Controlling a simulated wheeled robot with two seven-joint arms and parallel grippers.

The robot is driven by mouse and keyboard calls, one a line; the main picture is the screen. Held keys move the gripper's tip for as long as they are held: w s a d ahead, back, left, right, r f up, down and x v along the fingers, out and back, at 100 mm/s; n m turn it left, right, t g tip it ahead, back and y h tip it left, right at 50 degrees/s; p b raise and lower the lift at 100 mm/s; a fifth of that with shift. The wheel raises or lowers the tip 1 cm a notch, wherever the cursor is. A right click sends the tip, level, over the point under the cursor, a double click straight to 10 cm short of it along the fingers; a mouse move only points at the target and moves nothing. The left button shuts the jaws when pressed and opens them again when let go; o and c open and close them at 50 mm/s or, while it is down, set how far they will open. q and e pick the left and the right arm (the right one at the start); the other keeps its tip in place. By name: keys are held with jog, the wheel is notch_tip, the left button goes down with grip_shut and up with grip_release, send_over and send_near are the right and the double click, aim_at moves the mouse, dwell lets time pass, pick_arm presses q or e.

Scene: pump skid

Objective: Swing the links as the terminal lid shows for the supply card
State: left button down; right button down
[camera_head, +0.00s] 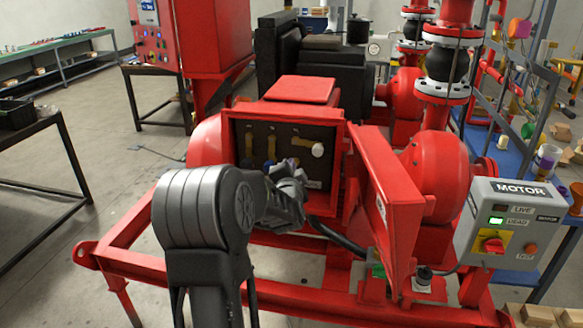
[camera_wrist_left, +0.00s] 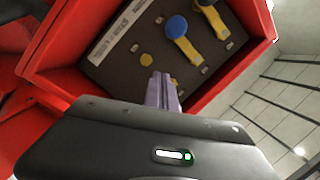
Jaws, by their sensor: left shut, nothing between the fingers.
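The open red terminal box (camera_head: 339,150) has a dark panel with yellow links. Two links (camera_head: 249,143) (camera_head: 271,146) stand upright; a third (camera_head: 303,142) slants right to a white knob (camera_head: 318,149). In the left wrist view, one link (camera_wrist_left: 187,48) has a blue knob (camera_wrist_left: 177,27), and another link (camera_wrist_left: 213,20) lies beside it. The lid (camera_head: 395,190) is swung open to the right; its marking is too oblique to read. My left gripper (camera_head: 291,165) is at the panel's lower part. Its lavender fingers (camera_wrist_left: 162,82) are shut and empty, hiding part of the panel. My right gripper is out of view.
The red skid frame (camera_head: 140,262) runs below. Red pump casing (camera_head: 434,172) stands behind the lid. Open floor (camera_head: 95,150) lies left.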

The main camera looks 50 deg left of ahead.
pick_arm(q)
jog(key=f+v, duration=0.1)
jog(key=v, duration=0.6)
jog(key=shift+s+r+b, duration=0.35)
jog(key=shift+s, duration=0.2)
jog(key=w+d+f+n+g+h, duration=0.1)
jog(key=w+d+f+n+h, duration=0.15)
jog(key=d+f, duration=0.55)
jog(key=w+d+f+n+h, duration=0.1)
jog(key=d+f+h, duration=0.3)
jog(key=d+f, duration=0.45)
jog(key=w+d+f+n+g+h, duration=0.1)
jog(key=d+f+n+h, duration=0.1)
jog(key=d+f+h, duration=0.4)
jog(key=s+d+f+g+h, duration=0.1)
jog(key=s+d+f+g, duration=0.1)
jog(key=s+d+f, duration=0.4)
jog(key=s+d+f+g+h, duration=0.1)
jog(key=s+d+f+g, duration=0.1)
jog(key=d+f, duration=0.75)
jog(key=s+d+f+g+h, duration=0.1)
jog(key=s+d+f+g, duration=0.1)
jog(key=s+d, duration=0.5)
jog(key=s+d+f+m+g+h, duration=0.1)
jog(key=s+d+f+g, duration=0.1)
jog(key=s+d+f, duration=0.3)
jog(key=s+d, duration=0.2)
jog(key=s, duration=0.1)
jog(key=shift+g, duration=0.3)
